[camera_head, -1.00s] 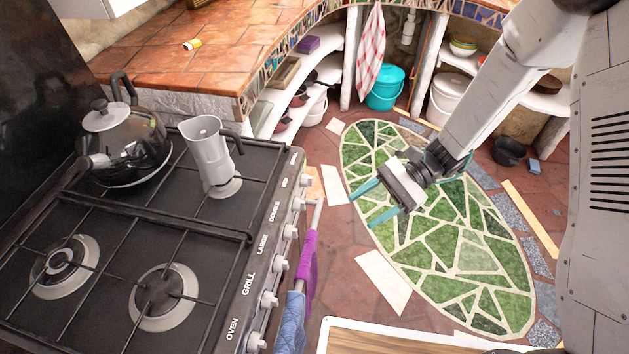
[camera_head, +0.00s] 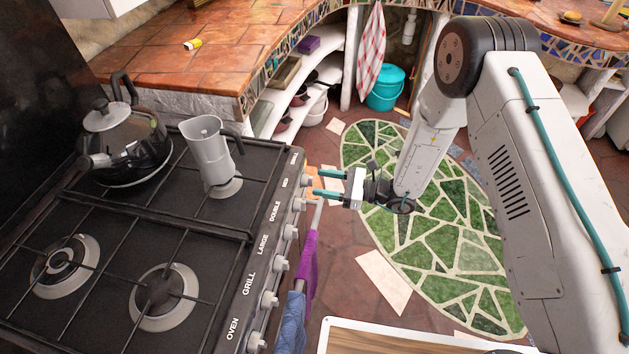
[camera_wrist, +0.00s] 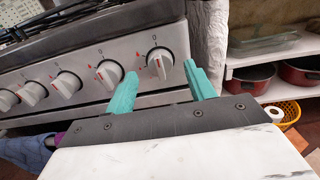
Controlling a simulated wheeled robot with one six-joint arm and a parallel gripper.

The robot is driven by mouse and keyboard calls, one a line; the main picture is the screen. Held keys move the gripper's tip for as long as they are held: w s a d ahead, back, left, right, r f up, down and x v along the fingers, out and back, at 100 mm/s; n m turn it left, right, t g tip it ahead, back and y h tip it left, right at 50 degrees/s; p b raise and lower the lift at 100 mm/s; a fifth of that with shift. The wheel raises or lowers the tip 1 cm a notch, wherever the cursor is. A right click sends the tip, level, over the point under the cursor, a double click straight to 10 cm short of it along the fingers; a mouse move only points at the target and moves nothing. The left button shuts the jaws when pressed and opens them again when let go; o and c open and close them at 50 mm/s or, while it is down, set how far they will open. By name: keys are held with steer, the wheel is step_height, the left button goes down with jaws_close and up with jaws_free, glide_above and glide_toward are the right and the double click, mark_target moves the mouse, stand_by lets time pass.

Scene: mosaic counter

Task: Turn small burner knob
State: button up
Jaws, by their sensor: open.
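The small burner knob (camera_head: 305,181) is the farthest knob on the stove's front panel. In the wrist view it is the rightmost knob (camera_wrist: 160,62), silver with a red mark. My gripper (camera_head: 316,182) is open in front of this knob. In the wrist view its teal fingers (camera_wrist: 161,72) lie to the left and right of the knob, with the knob showing between their tips. I cannot tell whether either finger touches it. The knob's label is too small to read clearly.
Several similar knobs line the panel, the nearest neighbour (camera_wrist: 108,73) left of the fingers. A purple towel (camera_head: 308,265) and blue cloth (camera_head: 291,322) hang from the oven rail. A moka pot (camera_head: 209,155) and kettle (camera_head: 124,140) stand on the stove. A shelf (camera_wrist: 270,82) stands right.

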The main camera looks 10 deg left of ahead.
mark_target(307, 181)
steer(key=shift+a, duration=1.6)
steer(key=c, duration=0.9)
steer(key=shift+c, duration=0.2)
